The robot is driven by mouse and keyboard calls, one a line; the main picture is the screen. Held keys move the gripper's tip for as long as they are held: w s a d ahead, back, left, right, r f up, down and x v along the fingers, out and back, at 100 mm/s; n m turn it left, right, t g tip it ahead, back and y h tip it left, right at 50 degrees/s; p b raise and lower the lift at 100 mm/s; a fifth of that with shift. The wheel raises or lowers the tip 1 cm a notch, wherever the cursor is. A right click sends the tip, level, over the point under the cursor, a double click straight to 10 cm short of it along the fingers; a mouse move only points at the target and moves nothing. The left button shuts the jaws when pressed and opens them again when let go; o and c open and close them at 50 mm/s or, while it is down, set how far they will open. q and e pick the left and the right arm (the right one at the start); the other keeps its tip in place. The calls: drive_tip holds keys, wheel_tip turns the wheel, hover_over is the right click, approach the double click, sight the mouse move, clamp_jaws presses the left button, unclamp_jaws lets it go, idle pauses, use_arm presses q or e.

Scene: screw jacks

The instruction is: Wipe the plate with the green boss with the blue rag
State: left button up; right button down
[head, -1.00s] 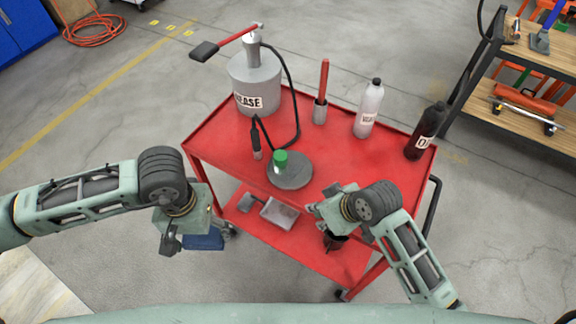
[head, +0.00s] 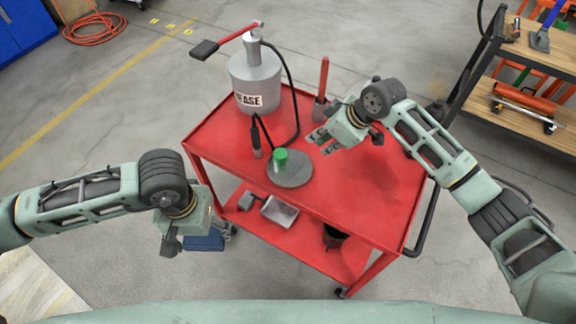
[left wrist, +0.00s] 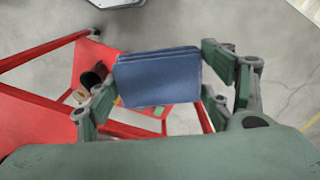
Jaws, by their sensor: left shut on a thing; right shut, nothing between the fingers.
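The round grey plate (head: 292,174) lies flat on the red cart's top. Its green boss (head: 281,157) stands up near its back left edge. My left gripper (head: 188,240) is shut on the folded blue rag (head: 205,242), off the cart's front left side and away from the plate. The left wrist view shows the rag (left wrist: 158,78) between the fingers.
The red cart (head: 360,205) has bare top right of the plate. A grease pump (head: 255,80) with a hose stands at the back left, and a red-handled tool (head: 322,85) at the back. A grey tray (head: 279,211) and dark pot (head: 336,238) sit on the lower shelf.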

use_arm(q)
drive_tip(key=shift+f+b, duration=2.15)
drive_tip(key=shift+f, duration=0.25)
use_arm(e)
hover_over(312, 166)
drive_tip(key=d, duration=0.2)
drive_tip(key=shift+s+a+f, duration=0.15)
drive_tip(key=shift+f, duration=2.2)
use_arm(q)
drive_tip(key=shift+r, duration=0.1)
use_arm(e)
drive_tip(key=shift+r, duration=0.1)
use_arm(q)
drive_tip(key=shift+f+b, duration=0.95)
drive_tip(key=shift+f, duration=0.1)
use_arm(e)
drive_tip(key=shift+f, duration=2.6)
use_arm(q)
wheel_tip(312, 166, up, 6)
drive_tip(key=p, duration=0.6)
drive_tip(key=shift+f, duration=0.1)
use_arm(e)
wheel_tip(312, 166, up, 6)
drive_tip(key=v, duration=1.2)
